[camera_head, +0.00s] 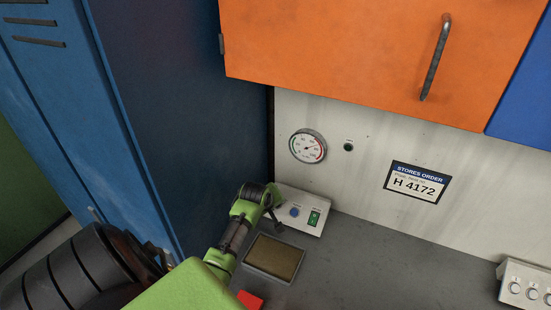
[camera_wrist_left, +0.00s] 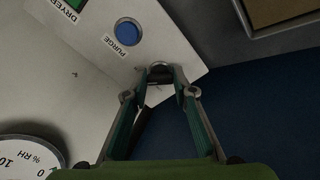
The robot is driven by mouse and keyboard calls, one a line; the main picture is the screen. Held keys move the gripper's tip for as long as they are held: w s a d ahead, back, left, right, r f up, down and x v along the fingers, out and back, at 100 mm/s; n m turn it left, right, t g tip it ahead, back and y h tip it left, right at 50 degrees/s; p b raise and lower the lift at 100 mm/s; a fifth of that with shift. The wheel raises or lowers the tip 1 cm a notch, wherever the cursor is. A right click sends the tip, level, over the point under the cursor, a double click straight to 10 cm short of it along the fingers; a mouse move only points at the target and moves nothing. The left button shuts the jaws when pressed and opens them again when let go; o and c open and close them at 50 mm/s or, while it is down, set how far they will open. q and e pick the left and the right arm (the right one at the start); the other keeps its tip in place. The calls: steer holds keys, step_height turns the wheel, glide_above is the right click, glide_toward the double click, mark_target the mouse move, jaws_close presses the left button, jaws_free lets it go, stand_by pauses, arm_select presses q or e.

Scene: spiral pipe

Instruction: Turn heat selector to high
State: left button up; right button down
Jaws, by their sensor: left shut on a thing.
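A pale control box (camera_head: 312,216) stands on the grey counter against the dark blue cabinet side. It has a blue button (camera_head: 294,211) and a green switch (camera_head: 314,217). In the left wrist view the blue button (camera_wrist_left: 128,31) is labelled PURGE, and part of a DRYER label shows beside a green switch (camera_wrist_left: 75,4). My left gripper (camera_wrist_left: 162,72) is at the box's end beside the blue button, its fingertips closed on a small part there. The fingers hide most of that part, so the heat selector's setting and label cannot be read. My right gripper is out of view.
A framed brownish panel (camera_head: 274,257) lies in the counter in front of the box. A red object (camera_head: 250,300) is near the bottom edge. A round gauge (camera_head: 308,146) is on the wall. A white knob box (camera_head: 525,286) stands right; the counter between is clear.

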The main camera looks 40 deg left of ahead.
arm_select(q)
steer(key=shift+f+m, duration=0.1)
steer(key=shift+m, duration=0.9)
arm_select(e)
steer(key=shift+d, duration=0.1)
arm_select(q)
steer(key=o, duration=1.1)
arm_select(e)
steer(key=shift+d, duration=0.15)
arm_select(q)
steer(key=v, duration=1.2)
steer(key=shift+s, duration=0.2)
steer(key=shift+f, duration=0.1)
